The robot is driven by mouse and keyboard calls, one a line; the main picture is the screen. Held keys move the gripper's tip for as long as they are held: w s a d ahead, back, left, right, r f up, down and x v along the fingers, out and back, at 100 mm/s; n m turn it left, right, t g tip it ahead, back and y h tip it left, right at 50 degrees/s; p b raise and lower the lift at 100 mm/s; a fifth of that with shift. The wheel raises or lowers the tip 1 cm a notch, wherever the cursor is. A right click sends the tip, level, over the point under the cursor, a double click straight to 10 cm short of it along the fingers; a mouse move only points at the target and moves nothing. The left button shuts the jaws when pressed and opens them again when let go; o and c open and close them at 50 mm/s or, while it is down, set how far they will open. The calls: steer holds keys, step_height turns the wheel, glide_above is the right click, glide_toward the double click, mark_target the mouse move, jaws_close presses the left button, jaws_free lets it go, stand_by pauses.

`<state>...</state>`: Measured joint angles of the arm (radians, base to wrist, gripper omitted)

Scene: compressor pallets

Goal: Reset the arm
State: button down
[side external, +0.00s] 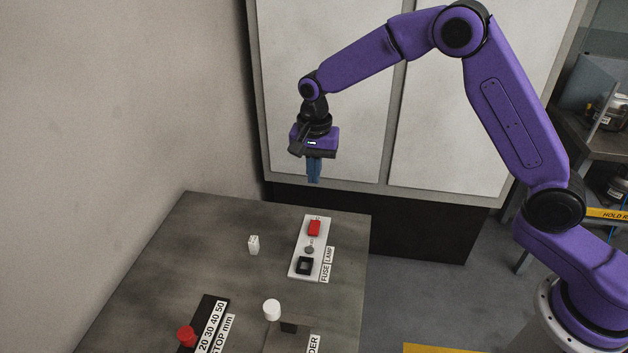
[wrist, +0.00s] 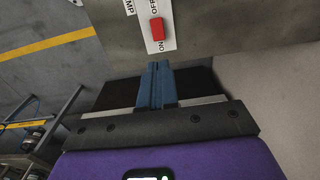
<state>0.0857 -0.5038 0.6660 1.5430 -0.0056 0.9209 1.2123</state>
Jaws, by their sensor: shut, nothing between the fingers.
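My purple arm holds my gripper (side external: 314,171) above and beyond the far edge of the grey table (side external: 150,270). Its blue fingers point down, pressed together, with nothing between them. In the wrist view the gripper (wrist: 155,68) is also shut and empty. The fingertips appear just below a red switch (wrist: 157,29) in that picture. The red switch also shows in the side view (side external: 314,228) on a white panel (side external: 297,270) labelled FUSE and LAMP. The gripper is apart from the panel and the table.
A small white block (side external: 253,245) stands left of the panel. A black strip (side external: 212,310) marked 20 to 50 has a red knob (side external: 186,336). A white round knob (side external: 272,309) stands near the front. A white cabinet (side external: 330,90) is behind, a wall (side external: 120,110) left.

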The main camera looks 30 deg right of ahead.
stand_by(0.4)
steer(key=s+d+r+n, duration=0.1)
steer(key=s+r+n, duration=0.35)
steer(key=s, duration=0.45)
steer(key=s+r+n, duration=0.3)
steer(key=s+n, duration=0.3)
steer(key=s, duration=0.4)
steer(key=s+d+n, duration=0.5)
steer(key=s, duration=0.4)
steer(key=s+d+n, duration=0.5)
steer(key=s+n, duration=0.1)
steer(key=s, duration=0.2)
steer(key=shift+s, duration=0.4)
